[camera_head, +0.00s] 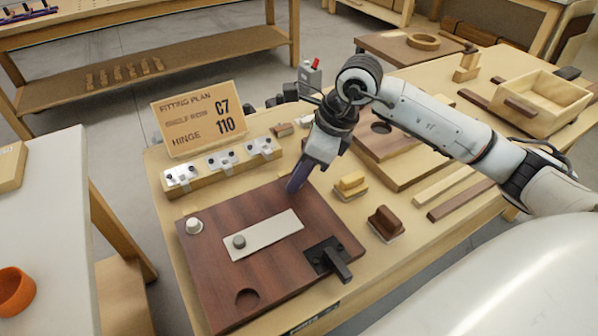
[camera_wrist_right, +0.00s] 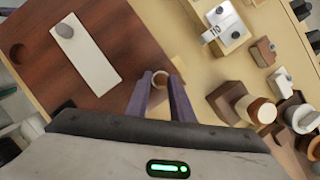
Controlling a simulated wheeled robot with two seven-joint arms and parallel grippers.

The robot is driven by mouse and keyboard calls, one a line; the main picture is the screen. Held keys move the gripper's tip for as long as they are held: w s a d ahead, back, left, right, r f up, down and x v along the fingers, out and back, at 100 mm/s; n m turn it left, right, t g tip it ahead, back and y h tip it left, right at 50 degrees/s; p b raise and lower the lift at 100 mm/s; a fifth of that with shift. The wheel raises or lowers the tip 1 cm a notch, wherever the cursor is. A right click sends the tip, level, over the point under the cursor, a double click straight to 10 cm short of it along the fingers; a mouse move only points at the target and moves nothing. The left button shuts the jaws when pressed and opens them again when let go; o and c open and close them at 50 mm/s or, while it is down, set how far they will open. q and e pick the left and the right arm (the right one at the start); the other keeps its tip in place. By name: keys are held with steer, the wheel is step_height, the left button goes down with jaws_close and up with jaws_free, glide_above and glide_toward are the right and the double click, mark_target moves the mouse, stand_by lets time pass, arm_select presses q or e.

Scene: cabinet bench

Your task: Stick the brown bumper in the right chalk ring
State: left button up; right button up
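My right gripper (camera_head: 293,190) points down at the far right corner of the dark wooden board (camera_head: 272,199). In the right wrist view its two purple fingers (camera_wrist_right: 161,78) stand a small gap apart, with a small round brown thing, apparently the brown bumper (camera_wrist_right: 160,81), between their tips. A pale edge shows around it; I cannot tell whether this is the right chalk ring, or whether the bumper touches the board. In the head view the fingers hide this spot. A white round bumper (camera_head: 194,226) stands at the board's left corner. My left gripper is not in view.
A pale strip (camera_head: 272,232) with a grey knob (camera_head: 239,242) lies on the board, near a round recess (camera_head: 247,298) and a black latch (camera_head: 328,258). Yellow (camera_head: 351,185) and brown (camera_head: 385,222) blocks stand right of it. A sign (camera_head: 199,118) and metal-fitted rail (camera_head: 222,166) stand behind.

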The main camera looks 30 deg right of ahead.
steer(key=shift+o, duration=1)
steer(key=shift+s+f, duration=0.1)
steer(key=shift+f, duration=0.05)
steer(key=shift+d, duration=0.1)
steer(key=shift+w, duration=0.2)
steer(key=o, duration=0.4)
steer(key=shift+s, duration=0.1)
